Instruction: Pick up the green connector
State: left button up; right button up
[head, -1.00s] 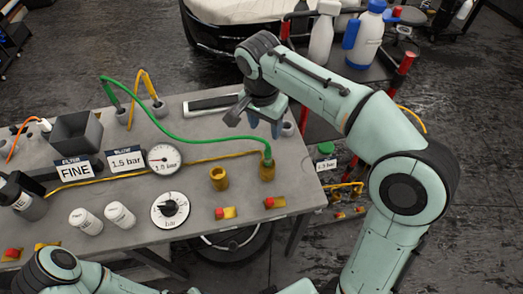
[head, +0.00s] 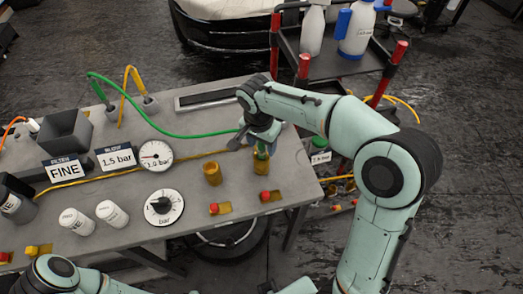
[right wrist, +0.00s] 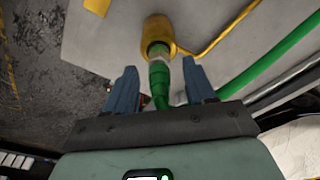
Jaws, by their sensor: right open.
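The green connector (right wrist: 159,76) sits in a brass socket (right wrist: 158,35) on the grey bench, at the end of a green hose (head: 165,130). In the head view the connector (head: 260,149) is partly hidden by my right gripper (head: 257,142). In the right wrist view my right gripper (right wrist: 158,82) is open, with one blue finger on each side of the connector and gaps between. My left gripper is out of view; only part of my left arm shows at the bottom left of the head view.
A second brass socket (head: 212,173) stands empty to the left. Red-and-yellow valves (head: 217,209), a dial (head: 163,207), a gauge (head: 155,155) and white canisters (head: 112,213) are on the bench (head: 135,205). A cart (head: 350,75) with bottles stands behind.

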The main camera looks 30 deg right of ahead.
grip_shut()
jog(key=shift+r, duration=0.15)
